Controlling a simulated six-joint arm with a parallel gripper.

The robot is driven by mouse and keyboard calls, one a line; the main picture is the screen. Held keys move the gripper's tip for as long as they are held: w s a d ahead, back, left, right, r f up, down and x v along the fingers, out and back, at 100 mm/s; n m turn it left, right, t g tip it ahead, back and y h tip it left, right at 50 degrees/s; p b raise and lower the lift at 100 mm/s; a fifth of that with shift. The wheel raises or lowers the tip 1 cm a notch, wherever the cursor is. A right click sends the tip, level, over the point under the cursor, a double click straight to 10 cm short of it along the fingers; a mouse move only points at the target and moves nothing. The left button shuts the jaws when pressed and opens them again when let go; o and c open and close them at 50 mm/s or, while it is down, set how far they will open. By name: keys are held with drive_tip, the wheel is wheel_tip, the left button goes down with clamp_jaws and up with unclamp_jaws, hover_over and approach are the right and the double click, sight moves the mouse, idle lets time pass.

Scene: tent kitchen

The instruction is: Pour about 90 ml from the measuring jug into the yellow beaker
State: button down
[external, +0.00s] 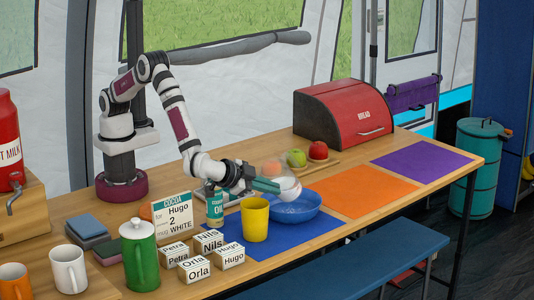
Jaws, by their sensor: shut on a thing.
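The measuring jug (289,187) is clear, with white contents low in it. My gripper (266,186) is shut on the jug's left side and holds it above the blue bowl (309,213), behind and right of the yellow beaker. The jug looks tilted, but how far I cannot tell; no stream shows. The yellow beaker (255,220) stands upright on the blue mat (262,247), in front of my gripper and apart from the jug. The inside of the beaker is too small to read.
A cocoa tin (215,210), a card (172,217), several name blocks (195,270) and a green pot (139,255) crowd the left. A fruit board (326,161) and red bread bin (344,120) stand behind. The orange mat (364,190) and purple mat (422,160) are clear.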

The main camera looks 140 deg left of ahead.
sight(295, 195)
drive_tip(key=shift+d+r+m+y+b, duration=0.15)
drive_tip(key=shift+m+y+b, duration=0.15)
drive_tip(key=shift+y, duration=0.95)
drive_tip(key=shift+d+m+y+b, duration=0.15)
drive_tip(key=shift+m+y+b, duration=0.1)
drive_tip(key=shift+y, duration=1)
idle(1.3)
drive_tip(key=shift+a+n+h, duration=0.25)
drive_tip(key=shift+n+h, duration=0.1)
drive_tip(key=shift+h, duration=1.05)
drive_tip(key=shift+a+n+h, duration=0.2)
drive_tip(key=shift+n+h, duration=0.1)
drive_tip(key=shift+h, duration=1.1)
drive_tip(key=a+h, duration=0.1)
drive_tip(key=h, duration=0.1)
drive_tip(key=a+h, duration=0.1)
drive_tip(key=a, duration=0.1)
drive_tip(key=a+n+h+p, duration=0.1)
drive_tip(key=a+h, duration=0.1)
drive_tip(key=shift+s+a+f+h, duration=0.1)
drive_tip(key=shift+s+f+h, duration=0.15)
drive_tip(key=shift+s+h, duration=0.1)
drive_tip(key=shift+s+a+h, duration=0.1)
drive_tip(key=shift+a+h, duration=0.75)
drive_tip(key=shift+h, duration=0.1)
drive_tip(key=shift+t, duration=0.3)
